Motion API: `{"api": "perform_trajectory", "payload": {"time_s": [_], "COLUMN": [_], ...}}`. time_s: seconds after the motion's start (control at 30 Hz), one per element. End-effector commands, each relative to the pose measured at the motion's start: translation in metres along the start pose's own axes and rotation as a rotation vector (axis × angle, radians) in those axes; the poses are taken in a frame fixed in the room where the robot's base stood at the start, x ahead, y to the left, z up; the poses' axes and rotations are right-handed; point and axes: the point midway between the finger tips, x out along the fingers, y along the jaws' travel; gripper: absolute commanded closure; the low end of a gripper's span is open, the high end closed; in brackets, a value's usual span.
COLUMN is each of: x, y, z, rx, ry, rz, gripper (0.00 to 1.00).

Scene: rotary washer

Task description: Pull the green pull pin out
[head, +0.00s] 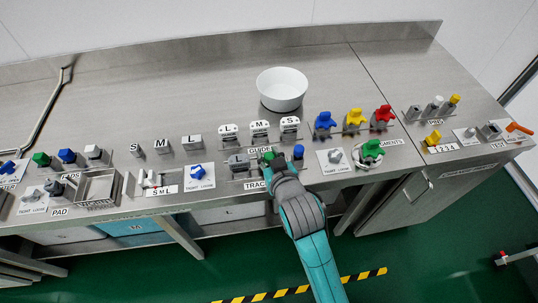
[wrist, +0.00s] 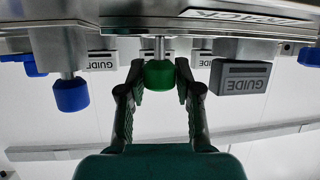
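The green pull pin (wrist: 158,75) has a round green knob on a thin metal stem, set in the metal block above it in the wrist view. In the head view a little of the green knob (head: 268,156) shows just past my gripper (head: 277,163) at the bench's front. In the wrist view my gripper (wrist: 159,82) has one fingertip on each side of the knob, both very near its edges. I cannot tell whether the fingertips press on it or leave a small gap. The stem shows no visible gap from the block.
A blue knob (wrist: 71,93) and a grey GUIDE block (wrist: 241,78) flank the green one. In the head view a white bowl (head: 282,88) stands behind, and blue, yellow and red knobs (head: 383,116) stand to the right. The bench behind the bowl is clear.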

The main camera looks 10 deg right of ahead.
Motion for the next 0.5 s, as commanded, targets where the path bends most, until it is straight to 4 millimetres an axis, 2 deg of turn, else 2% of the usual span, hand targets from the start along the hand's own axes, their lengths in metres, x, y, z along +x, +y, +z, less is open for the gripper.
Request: {"api": "perform_trajectory", "payload": {"time_s": [0.03,0.1,0.3,0.5], "x": [0.000,0.000,-0.001,-0.009], "y": [0.000,0.000,0.000,0.001], "z": [0.000,0.000,-0.002,-0.021], "rx": [0.000,0.000,0.000,0.000], "ry": [0.000,0.000,0.001,0.003], "rz": [0.000,0.000,0.000,0.000], "gripper": [0.87,1.00,1.00,1.00]}}
